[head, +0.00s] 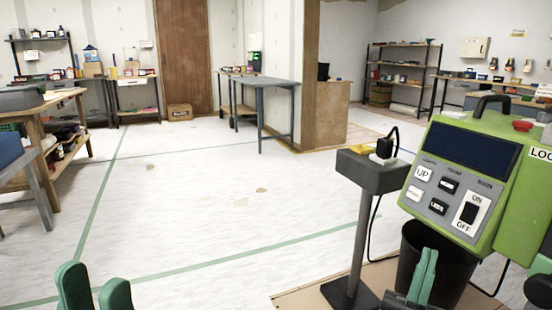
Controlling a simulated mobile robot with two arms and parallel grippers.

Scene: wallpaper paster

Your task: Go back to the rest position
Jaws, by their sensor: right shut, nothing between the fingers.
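My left gripper (95,284) shows at the bottom left edge. Its two green fingers stand apart with nothing visible between them, over the white floor. My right gripper (425,274) shows at the bottom right, in front of a black bin. Its green fingers are together and hold nothing. The green machine (470,165) stands just above and to the right of my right gripper. It has a dark screen, labelled buttons and an ON/OFF switch. The rest of both arms is mostly out of view.
A grey post stand (372,172) with a plug on top and a black cable stands left of the machine. The black bin (452,262) is below the machine. Wooden workbenches (62,97) line the left. A grey table (262,84) stands further back. The middle floor is clear.

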